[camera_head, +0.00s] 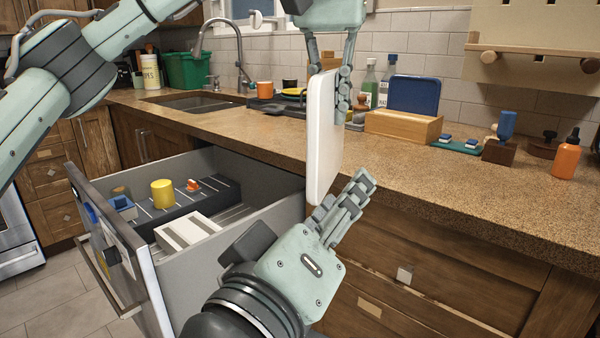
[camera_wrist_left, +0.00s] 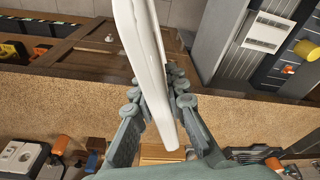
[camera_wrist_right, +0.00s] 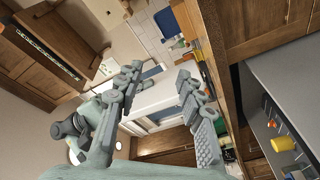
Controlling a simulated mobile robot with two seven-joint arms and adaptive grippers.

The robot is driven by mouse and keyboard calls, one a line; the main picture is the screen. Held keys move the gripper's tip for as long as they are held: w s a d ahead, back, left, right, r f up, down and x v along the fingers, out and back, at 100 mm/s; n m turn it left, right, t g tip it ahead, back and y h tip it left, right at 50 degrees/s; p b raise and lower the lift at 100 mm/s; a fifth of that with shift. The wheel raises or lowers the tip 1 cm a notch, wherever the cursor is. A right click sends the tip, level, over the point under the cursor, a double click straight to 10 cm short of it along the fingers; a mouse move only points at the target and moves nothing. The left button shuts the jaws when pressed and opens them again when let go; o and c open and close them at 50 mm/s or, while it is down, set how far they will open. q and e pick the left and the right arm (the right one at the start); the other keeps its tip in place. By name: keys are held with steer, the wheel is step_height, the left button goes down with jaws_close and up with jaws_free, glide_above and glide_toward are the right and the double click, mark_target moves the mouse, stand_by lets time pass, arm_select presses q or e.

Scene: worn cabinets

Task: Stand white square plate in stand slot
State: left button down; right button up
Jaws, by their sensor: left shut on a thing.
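The white square plate (camera_head: 323,135) is held upright in front of the counter edge. My left gripper (camera_head: 340,85) is shut on its upper part from above. In the left wrist view the plate (camera_wrist_left: 142,50) appears nearly edge-on, between the fingers (camera_wrist_left: 160,98). My right gripper (camera_head: 345,205) is just below and right of the plate's lower end; its fingers (camera_wrist_right: 160,80) are spread in the right wrist view. Whether it touches the plate is unclear. A wooden stand (camera_head: 402,126) sits on the counter right of the plate, with a blue board (camera_head: 414,94) upright at its back.
An open drawer (camera_head: 245,205) below the counter holds a white slotted block (camera_head: 187,231) and a yellow cylinder (camera_head: 162,192). On the counter (camera_head: 465,185), an orange bottle (camera_head: 567,155) stands at right, bottles (camera_head: 386,82) behind the stand. The front counter strip is clear.

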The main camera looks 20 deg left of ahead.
mark_target(327, 142)
steer(key=a+r+m, duration=0.1)
steer(key=m, duration=0.1)
steer(key=a+r+m+y, duration=0.1)
steer(key=shift+s+a+m, duration=0.3)
steer(key=shift+s+m, duration=0.05)
steer(key=shift+m, duration=0.05)
steer(key=m, duration=0.1)
steer(key=a+m+y, duration=0.1)
steer(key=m, duration=0.1)
steer(key=shift+w+a+r+m+y, duration=0.2)
steer(key=shift+w+a+m+y, duration=0.1)
steer(key=shift+a, duration=0.05)
steer(key=shift+w+a+m+g, duration=0.2)
steer(key=shift+w+m+g, duration=0.1)
steer(key=shift+m, duration=0.1)
steer(key=w, duration=1.1)
steer(key=shift+w, duration=0.35)
steer(key=shift+c, duration=0.5)
jaws_close()
arm_select(q)
steer(key=c, duration=1.5)
jaws_free()
arm_select(e)
steer(key=shift+r, duration=0.1)
arm_select(q)
steer(key=shift+o, duration=0.2)
steer(key=shift+r, duration=0.1)
